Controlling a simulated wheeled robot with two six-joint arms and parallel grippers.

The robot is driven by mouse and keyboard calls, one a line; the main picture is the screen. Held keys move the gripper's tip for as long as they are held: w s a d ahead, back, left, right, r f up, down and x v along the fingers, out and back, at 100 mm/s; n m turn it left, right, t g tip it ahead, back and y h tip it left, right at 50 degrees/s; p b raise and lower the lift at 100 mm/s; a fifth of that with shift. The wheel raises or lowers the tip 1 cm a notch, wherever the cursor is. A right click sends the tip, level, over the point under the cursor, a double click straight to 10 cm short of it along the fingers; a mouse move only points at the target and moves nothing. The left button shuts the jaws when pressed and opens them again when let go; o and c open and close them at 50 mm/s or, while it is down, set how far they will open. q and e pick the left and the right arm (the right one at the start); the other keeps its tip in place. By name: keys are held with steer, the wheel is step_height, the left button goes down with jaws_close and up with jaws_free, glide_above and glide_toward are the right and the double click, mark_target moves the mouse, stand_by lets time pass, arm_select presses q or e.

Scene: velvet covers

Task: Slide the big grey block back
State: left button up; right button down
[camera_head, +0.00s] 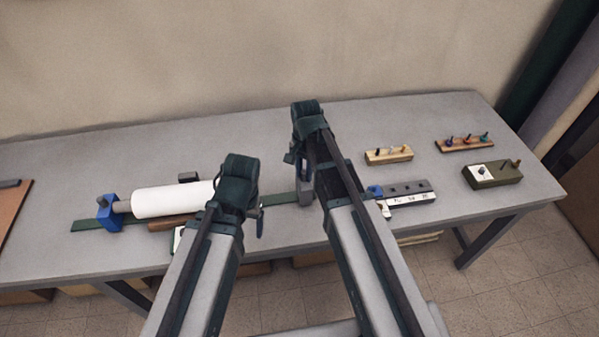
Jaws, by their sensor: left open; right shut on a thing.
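A big grey block (306,194) stands on the green rail (278,199) near the middle of the table, partly hidden by my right arm. My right gripper (303,171) is shut on the upper part of this block, as far as the arm lets me see. A white cylinder (172,199) lies along the rail to the left, with a blue holder (108,211) at its left end. My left gripper (259,226) is open near the cylinder's right end, which my arm hides. The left gripper appears empty.
On the right are a grey holed block (410,188), a light wooden peg block (389,155), a brown peg block (464,144) and a dark green box (492,174). A brown bar (172,225) lies in front of the cylinder. The back of the grey table (240,134) is clear.

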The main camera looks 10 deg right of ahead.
steer(key=c, duration=0.7)
jaws_free()
steer(key=shift+d, duration=0.3)
steer(key=shift+o, duration=0.2)
steer(key=shift+a, duration=0.1)
steer(key=shift+r, duration=0.15)
steer(key=shift+r+p, duration=0.55)
steer(key=shift+p, duration=0.15)
step_height(320, 180, up, 12)
steer(key=p, duration=1.2)
steer(key=shift+r, duration=0.25)
steer(key=shift+f, duration=0.1)
